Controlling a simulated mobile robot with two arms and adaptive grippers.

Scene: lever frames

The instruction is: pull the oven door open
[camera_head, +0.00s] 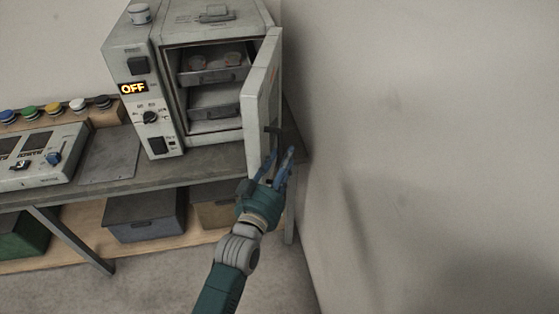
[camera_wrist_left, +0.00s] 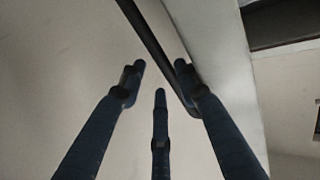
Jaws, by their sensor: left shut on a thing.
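The oven (camera_head: 160,85) is a pale grey box on the bench, with an "OFF" display on its front panel. Its door (camera_head: 262,95) stands wide open, swung out on the right side, and the shelves inside show. My left gripper (camera_head: 276,165) is at the lower outer side of the door, shut on the dark door handle (camera_head: 274,132). In the left wrist view the handle (camera_wrist_left: 150,40) runs as a dark bar by the fingertips, beside the pale door (camera_wrist_left: 215,40). The fingers partly hide the handle in the head view. My right gripper is not in view.
A wall (camera_head: 430,150) stands close to the right of the door. A control box (camera_head: 40,155) and several coloured buttons sit on the bench (camera_head: 200,165) at left. The floor in front is clear.

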